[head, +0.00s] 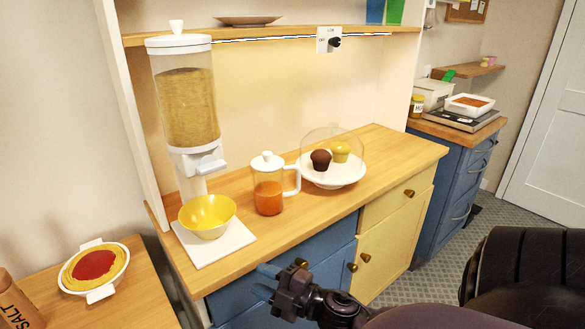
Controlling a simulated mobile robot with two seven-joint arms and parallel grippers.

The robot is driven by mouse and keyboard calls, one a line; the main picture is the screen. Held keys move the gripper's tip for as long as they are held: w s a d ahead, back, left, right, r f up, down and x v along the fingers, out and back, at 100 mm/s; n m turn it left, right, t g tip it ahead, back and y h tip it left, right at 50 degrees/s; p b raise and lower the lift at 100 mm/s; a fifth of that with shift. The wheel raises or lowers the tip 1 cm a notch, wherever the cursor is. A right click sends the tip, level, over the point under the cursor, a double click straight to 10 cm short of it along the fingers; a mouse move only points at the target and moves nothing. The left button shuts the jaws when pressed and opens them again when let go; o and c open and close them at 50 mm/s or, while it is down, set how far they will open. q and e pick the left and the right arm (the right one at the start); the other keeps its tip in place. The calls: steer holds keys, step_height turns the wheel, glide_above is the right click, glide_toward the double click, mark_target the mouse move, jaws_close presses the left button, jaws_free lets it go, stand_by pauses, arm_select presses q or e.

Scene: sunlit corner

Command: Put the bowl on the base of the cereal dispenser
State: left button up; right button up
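The yellow bowl (207,215) sits upright on the white square base (232,245) of the cereal dispenser (187,100), below its spout. The dispenser stands at the left end of the wooden counter and its clear hopper is filled with cereal. My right gripper (274,283) is at the bottom middle, in front of the blue cabinet, to the right of and lower in the picture than the bowl. It is apart from the bowl, and I see nothing held in it. Its finger opening is not clear from this angle. My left gripper is not in view.
A glass jug (268,192) with orange liquid stands right of the bowl. Behind it, a domed plate (336,178) holds two muffins. A white dish (95,270) with red-topped food sits on the lower table at left. A shelf (290,34) runs above the counter.

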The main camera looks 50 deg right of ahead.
steer(key=s+a+f+m+g+h, duration=0.2)
steer(key=s+a+f+m+g, duration=0.1)
steer(key=s+f+m, duration=0.3)
steer(key=s+a+f+m+g+h, duration=0.1)
steer(key=s+a+f+m+g, duration=0.2)
steer(key=s+f+m, duration=0.3)
step_height(320, 180, down, 4)
steer(key=shift+s+a+f+m+g+h, duration=0.2)
steer(key=shift+s+a+m+g+h, duration=0.2)
steer(key=shift+m+g, duration=0.25)
arm_select(q)
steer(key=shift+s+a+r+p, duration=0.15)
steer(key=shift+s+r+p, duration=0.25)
steer(key=shift+p, duration=0.4)
arm_select(e)
steer(key=shift+d+r, duration=0.15)
steer(key=shift+r, duration=0.45)
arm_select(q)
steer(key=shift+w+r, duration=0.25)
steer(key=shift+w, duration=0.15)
